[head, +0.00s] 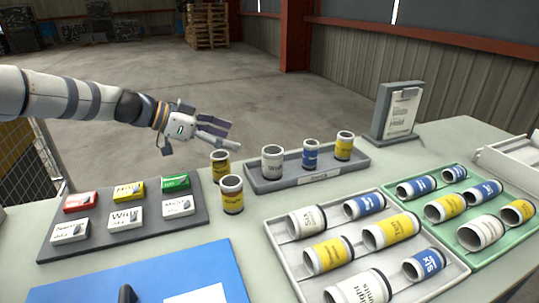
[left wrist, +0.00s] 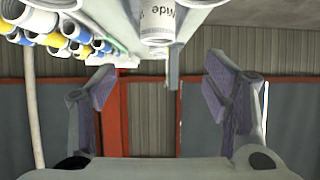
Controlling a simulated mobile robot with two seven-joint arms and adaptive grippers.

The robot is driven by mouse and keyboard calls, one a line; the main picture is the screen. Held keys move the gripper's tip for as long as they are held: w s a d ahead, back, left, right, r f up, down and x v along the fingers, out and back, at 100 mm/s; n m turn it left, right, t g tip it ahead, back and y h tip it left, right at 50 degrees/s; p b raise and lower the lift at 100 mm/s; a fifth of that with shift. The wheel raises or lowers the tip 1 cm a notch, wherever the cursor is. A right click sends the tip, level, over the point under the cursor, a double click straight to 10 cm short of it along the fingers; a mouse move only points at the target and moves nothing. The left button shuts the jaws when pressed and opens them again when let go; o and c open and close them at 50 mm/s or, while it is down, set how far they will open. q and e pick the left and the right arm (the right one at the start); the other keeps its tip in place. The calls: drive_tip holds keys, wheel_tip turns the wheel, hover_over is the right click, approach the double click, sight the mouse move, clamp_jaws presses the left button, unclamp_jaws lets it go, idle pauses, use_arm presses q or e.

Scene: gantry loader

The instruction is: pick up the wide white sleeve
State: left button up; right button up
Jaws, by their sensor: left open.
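A wide white sleeve (head: 272,162) stands upright at the left end of the grey tray (head: 310,181) at the back of the table. In the left wrist view, a white sleeve marked "Wide" (left wrist: 157,22) shows at the top, upside down and cut off by the frame edge. My left gripper (head: 228,134) is open and empty, above and to the left of the white sleeve, apart from it. In the left wrist view its two fingers (left wrist: 164,84) are spread wide with nothing between them. My right gripper is not in view.
Two yellow sleeves (head: 232,196) stand left of the grey tray. A blue sleeve (head: 310,155) and a yellow one (head: 344,146) share that tray. A white tray (head: 283,249) and a green tray (head: 459,244) hold lying sleeves. Label boxes (head: 126,218) and a blue board (head: 150,272) lie left.

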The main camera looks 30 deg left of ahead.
sight(269, 151)
use_arm(q)
drive_tip(key=b+x, duration=0.2)
drive_tip(key=x, duration=0.9)
drive_tip(key=shift+s+d+f, duration=0.15)
drive_tip(key=shift+f, duration=0.05)
drive_tip(key=shift+d, duration=0.15)
drive_tip(key=shift+r, duration=0.15)
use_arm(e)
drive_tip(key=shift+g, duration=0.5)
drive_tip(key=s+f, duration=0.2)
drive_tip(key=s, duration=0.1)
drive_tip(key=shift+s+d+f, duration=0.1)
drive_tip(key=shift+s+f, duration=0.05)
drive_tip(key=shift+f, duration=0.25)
use_arm(q)
drive_tip(key=c, duration=1.6)
